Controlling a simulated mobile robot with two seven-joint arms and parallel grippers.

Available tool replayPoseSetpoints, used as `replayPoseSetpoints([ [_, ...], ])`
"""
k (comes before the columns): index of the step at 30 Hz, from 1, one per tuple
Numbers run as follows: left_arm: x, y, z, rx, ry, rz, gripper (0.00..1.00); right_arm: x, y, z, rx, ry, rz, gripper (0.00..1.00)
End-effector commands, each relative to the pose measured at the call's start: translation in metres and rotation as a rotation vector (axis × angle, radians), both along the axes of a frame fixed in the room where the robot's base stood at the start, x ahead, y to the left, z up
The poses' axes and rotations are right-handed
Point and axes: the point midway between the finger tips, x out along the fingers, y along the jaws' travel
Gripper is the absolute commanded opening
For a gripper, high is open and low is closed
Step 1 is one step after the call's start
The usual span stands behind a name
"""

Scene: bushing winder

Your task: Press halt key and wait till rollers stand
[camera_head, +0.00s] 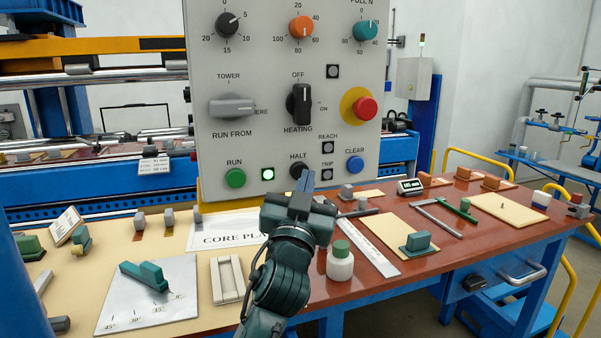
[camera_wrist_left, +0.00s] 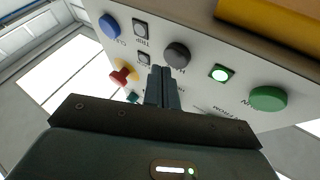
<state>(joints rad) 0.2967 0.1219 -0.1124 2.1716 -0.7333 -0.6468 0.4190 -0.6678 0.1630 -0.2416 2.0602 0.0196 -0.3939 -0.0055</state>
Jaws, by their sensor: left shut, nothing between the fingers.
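The black HALT key (camera_head: 298,170) is at the bottom middle of the grey control panel (camera_head: 230,145). It shows as a dark round button in the left wrist view (camera_wrist_left: 177,55). My left gripper (camera_head: 306,182) is shut and empty, its fingertips just below and right of the key in the head view. In the left wrist view, the fingertips (camera_wrist_left: 163,76) point at the panel close beside the key; I cannot tell whether they touch it. Metal rollers (camera_head: 95,77) run behind the panel at left; a still picture does not show whether they turn. My right gripper is not in view.
The green RUN button (camera_head: 235,178) has a lit green lamp (camera_head: 267,174) beside it. The blue CLEAR button (camera_head: 355,164) and red stop knob (camera_head: 365,108) are to the right. A white bottle with green cap (camera_head: 341,262) and several blocks stand on the bench below.

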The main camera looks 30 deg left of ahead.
Motion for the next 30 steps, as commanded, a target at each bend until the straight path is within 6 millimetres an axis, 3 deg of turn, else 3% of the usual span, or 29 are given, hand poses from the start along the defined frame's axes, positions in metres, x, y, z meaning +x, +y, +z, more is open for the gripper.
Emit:
replayPoseSetpoints([
  [30, 0.0062, 0.0069, 0.0001, 0.000, 0.000, 0.000, 0.00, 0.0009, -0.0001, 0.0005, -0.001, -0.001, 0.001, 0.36],
])
